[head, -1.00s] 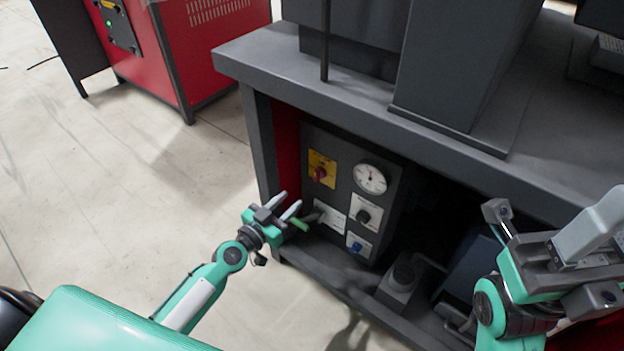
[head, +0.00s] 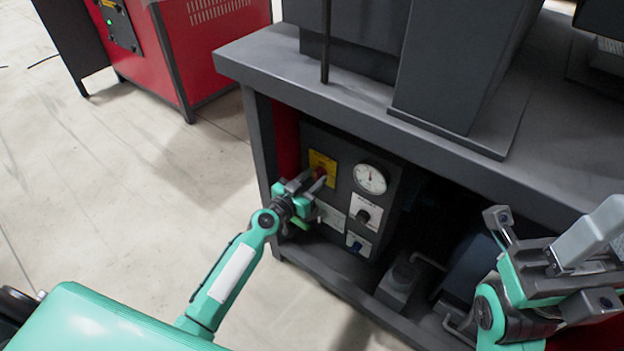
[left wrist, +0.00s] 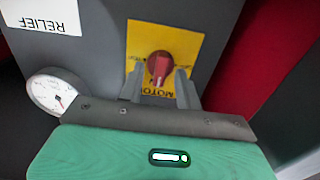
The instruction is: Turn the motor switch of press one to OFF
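The motor switch is a red rotary knob (left wrist: 159,66) on a yellow plate (left wrist: 190,44) with partly covered "MOTO" lettering. In the head view the yellow plate (head: 322,163) is at the upper left of press one's dark control panel (head: 343,180). My left gripper (head: 316,180) is at the plate, partly covering the knob. In the left wrist view its open fingers (left wrist: 160,82) are on either side of the knob, with narrow gaps. Contact and the knob's pointing direction cannot be told. My right gripper (head: 560,245) is at the far right, away from the panel; its opening is unclear.
A red machine (head: 200,60) stands behind left; the floor between is clear.

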